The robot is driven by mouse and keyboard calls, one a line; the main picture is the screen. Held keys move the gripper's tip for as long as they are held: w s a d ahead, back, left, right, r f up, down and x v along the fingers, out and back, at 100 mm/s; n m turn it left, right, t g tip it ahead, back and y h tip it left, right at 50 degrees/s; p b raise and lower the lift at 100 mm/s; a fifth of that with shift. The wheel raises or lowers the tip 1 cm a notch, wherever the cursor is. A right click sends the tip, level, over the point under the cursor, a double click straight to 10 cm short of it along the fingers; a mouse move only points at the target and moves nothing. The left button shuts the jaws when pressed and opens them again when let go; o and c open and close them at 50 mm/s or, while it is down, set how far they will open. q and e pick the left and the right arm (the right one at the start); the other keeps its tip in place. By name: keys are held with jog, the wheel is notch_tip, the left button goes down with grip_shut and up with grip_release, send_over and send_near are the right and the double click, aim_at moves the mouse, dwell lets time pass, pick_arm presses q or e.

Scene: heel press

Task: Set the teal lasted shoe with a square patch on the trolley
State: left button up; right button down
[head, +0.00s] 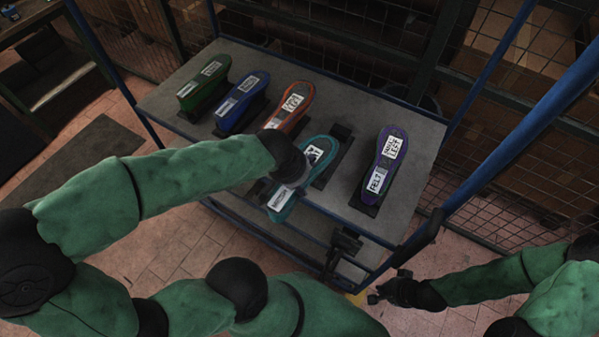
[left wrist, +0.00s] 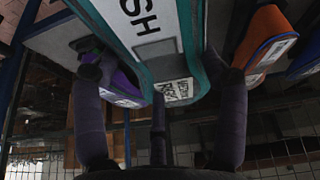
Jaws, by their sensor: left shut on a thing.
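The teal lasted shoe (head: 318,155) is over the front edge of the trolley (head: 235,165), left of an empty dark stand. My left gripper (head: 291,172) is shut on it and hides its middle. In the left wrist view the teal shoe (left wrist: 138,42) fills the upper middle between the fingers, with a white label and a grey square patch (left wrist: 155,48) on it. I cannot tell how high it is above the trolley top. My right gripper (head: 389,289) is empty, low in front of the trolley, its fingers apart.
Green (head: 190,95), blue (head: 233,112) and orange (head: 298,98) shoes stand on the trolley top to the left. A purple shoe (head: 379,179) stands at the right. The dark stand (head: 334,158) lies between the teal and purple shoes. Blue posts rise at the trolley's corners.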

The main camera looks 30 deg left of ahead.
pick_arm(q)
jog(key=shift+w+a+f, duration=0.1)
jog(key=shift+w+a, duration=0.05)
jog(key=shift+w, duration=1.25)
jog(key=shift+w+a+f, duration=0.1)
jog(key=shift+w, duration=1.25)
jog(key=shift+w+a+f, duration=0.1)
jog(key=shift+w, duration=1.35)
jog(key=shift+w+a+f, duration=0.1)
jog(key=shift+w, duration=1.35)
jog(key=w+f, duration=0.3)
jog(key=w, duration=0.5)
jog(key=shift+w+a+f+b, duration=0.2)
jog(key=shift+w+f+b, duration=0.2)
jog(key=shift+b, duration=0.05)
jog(key=shift+f+b, duration=0.65)
jog(key=shift+b, duration=0.05)
jog(key=o, duration=1.8)
jog(key=shift+c, duration=0.2)
jog(key=shift+s+f, duration=0.15)
notch_tip(320, 180, up, 11)
send_over(321, 145)
jog(key=w, duration=0.4)
jog(key=shift+s, duration=0.2)
